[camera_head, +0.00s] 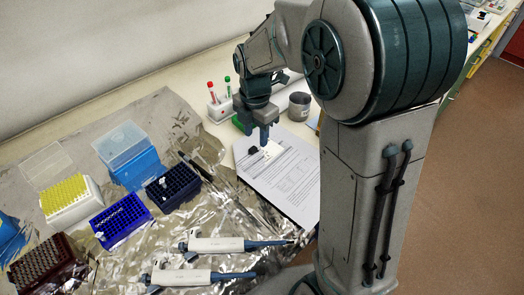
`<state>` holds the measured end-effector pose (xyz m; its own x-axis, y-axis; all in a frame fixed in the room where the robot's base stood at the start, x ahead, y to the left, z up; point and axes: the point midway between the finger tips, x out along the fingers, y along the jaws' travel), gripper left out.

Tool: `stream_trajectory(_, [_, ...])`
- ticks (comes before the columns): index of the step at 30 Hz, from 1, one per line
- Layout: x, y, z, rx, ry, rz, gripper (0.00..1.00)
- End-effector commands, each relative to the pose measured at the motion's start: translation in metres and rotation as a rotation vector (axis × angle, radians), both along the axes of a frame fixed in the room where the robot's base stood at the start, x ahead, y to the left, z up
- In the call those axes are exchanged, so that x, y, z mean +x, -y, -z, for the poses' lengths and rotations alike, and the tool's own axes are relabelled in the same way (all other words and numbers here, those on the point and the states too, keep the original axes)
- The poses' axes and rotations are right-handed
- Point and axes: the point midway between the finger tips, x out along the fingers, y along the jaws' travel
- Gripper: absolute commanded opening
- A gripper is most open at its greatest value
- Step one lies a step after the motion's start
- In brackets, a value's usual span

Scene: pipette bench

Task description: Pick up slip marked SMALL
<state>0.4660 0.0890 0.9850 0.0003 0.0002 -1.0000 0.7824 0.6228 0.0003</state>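My gripper (263,142) points down over the upper part of a printed white sheet (290,187) on the bench. A small pale slip (271,153) shows just below and right of the fingertips, on the sheet. Its marking is too small to read, so I cannot tell whether it says SMALL. A small dark object (254,151) is beside the fingertips on the left. I cannot tell whether the fingers are open or shut, or whether they touch the slip. My arm hides the area to the right of the sheet.
A tube rack (221,110) with red and green caps and a grey cup (299,106) stand behind. Crumpled foil (160,235) covers the left, bearing a yellow tip box (66,197), blue racks (122,218) and two pipettes (215,245). A black pen-like item (195,166) lies left of the sheet.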

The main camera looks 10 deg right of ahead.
Motion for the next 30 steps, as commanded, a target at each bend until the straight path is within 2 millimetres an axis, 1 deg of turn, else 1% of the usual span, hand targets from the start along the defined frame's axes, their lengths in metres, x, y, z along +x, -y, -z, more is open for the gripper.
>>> stream_trajectory(6, [0.003, -0.007, 0.030, -0.003, -0.005, -0.002, 0.40])
stream_trajectory(9, [0.004, -0.006, 0.042, -0.001, -0.003, 0.000, 0.40])
stream_trajectory(12, [0.004, -0.006, 0.048, 0.000, -0.001, 0.001, 0.40])
stream_trajectory(18, [0.004, -0.006, 0.049, 0.000, 0.000, 0.001, 0.40])
stream_trajectory(19, [0.004, -0.006, 0.049, 0.000, 0.000, 0.001, 0.37])
stream_trajectory(20, [0.004, -0.006, 0.049, 0.000, 0.000, 0.001, 0.29])
stream_trajectory(21, [0.004, -0.006, 0.049, 0.000, 0.000, 0.001, 0.18])
stream_trajectory(23, [0.004, -0.006, 0.049, 0.000, 0.000, 0.001, 0.01])
stream_trajectory(30, [0.004, -0.006, 0.049, 0.000, 0.000, 0.000, 0.00])
